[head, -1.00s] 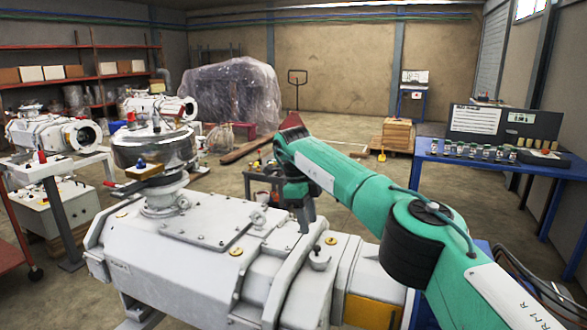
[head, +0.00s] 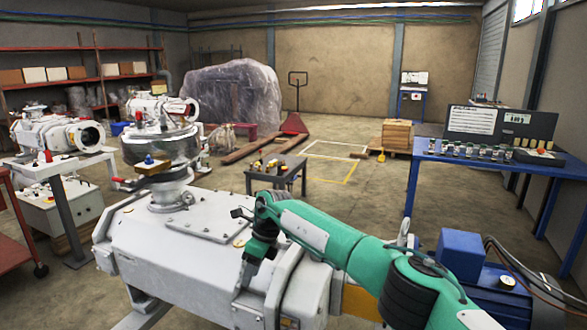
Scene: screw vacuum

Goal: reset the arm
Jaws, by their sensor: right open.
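My right arm (head: 343,245), green with black joints, comes in from the lower right. My right gripper (head: 251,264) is dark, open and points down over the top of the large white vacuum pump (head: 140,238), near its right end. I cannot tell whether its fingertips touch the casing. Nothing shows held in it. A metal cylinder with a red-handled lever (head: 163,150) stands on the pump's left part. My left gripper is not in view.
A blue table (head: 480,165) with a row of small jars and an open case stands at the right. A small dark table (head: 277,176) with tools stands behind the pump. A blue motor (head: 460,252) sits beside my arm. Open floor lies beyond.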

